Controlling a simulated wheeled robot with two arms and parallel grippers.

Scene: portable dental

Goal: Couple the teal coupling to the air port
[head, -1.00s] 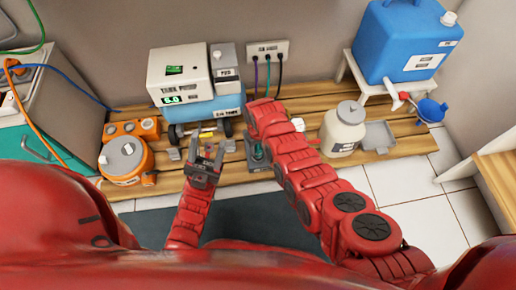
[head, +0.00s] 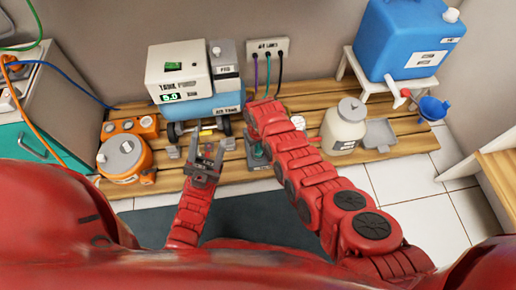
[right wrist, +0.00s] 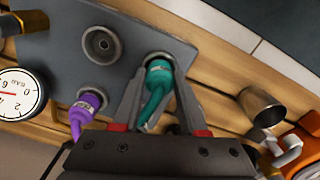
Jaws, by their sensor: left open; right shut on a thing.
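The teal coupling (right wrist: 157,82) is between the fingers of my right gripper (right wrist: 160,92) in the right wrist view. Its collar sits at a round port ring (right wrist: 160,58) on a grey plate (right wrist: 50,45); I cannot tell if it is fully seated. A bare round port (right wrist: 102,45) is on the same plate, left of it. A purple coupling (right wrist: 88,102) sits in another port lower left. No readable label shows which port is for air. My left gripper (head: 207,158) is open and empty in front of the tank unit. In the head view my right arm hides the right jaws.
A pressure gauge (right wrist: 18,95) stands left of the plate, and a metal cup (right wrist: 262,105) right.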

